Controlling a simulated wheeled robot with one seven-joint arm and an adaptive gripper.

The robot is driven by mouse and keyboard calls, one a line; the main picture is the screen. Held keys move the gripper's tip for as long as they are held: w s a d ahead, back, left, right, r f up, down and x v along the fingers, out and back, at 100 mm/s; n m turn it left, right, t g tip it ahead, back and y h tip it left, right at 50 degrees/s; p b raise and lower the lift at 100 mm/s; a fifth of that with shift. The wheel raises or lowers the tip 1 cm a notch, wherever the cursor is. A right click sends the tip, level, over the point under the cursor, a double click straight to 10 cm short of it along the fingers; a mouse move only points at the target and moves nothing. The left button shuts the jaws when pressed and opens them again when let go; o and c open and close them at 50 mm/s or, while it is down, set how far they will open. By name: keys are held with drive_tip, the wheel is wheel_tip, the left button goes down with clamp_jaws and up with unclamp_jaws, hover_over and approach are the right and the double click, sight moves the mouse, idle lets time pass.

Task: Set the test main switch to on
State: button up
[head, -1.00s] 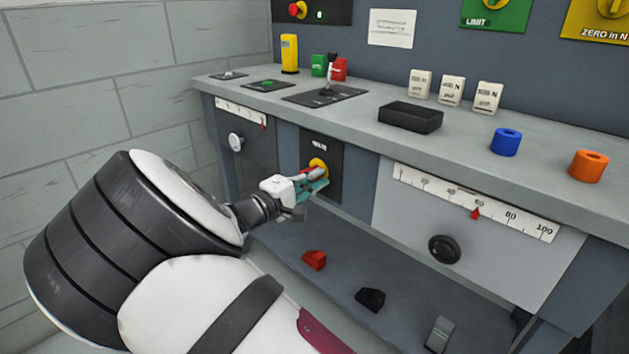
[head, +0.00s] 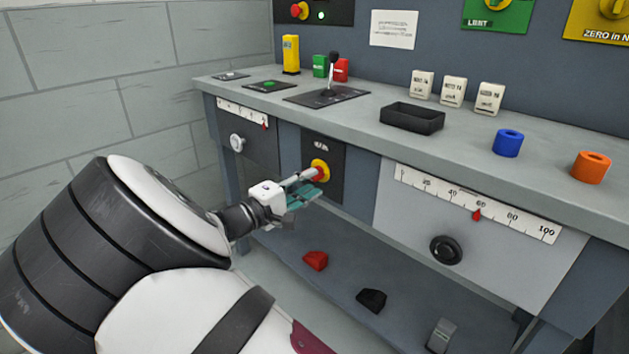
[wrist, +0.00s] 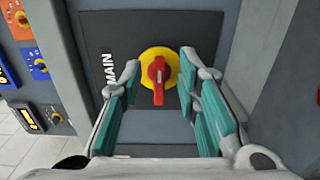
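The main switch is a red handle on a round yellow base (head: 320,166) on a black panel (head: 336,158) below the bench top. In the wrist view the red handle (wrist: 158,82) runs parallel to the word MAIN, which reads sideways on the black panel (wrist: 112,35). My gripper (head: 309,183) is in front of the switch. In the wrist view it is open (wrist: 160,75), with one finger on each side of the handle and a gap on both sides. Nothing is held.
A drawer front with a scale and red pointer (head: 477,215) is to the right. The bench top (head: 470,130) carries a lever (head: 332,75), a black tray (head: 412,117) and blocks. A lower shelf (head: 335,290) holds loose pieces. A green lamp (head: 320,15) is lit above.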

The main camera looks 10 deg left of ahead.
drive_tip(key=v, duration=0.9)
drive_tip(key=shift+a, duration=0.1)
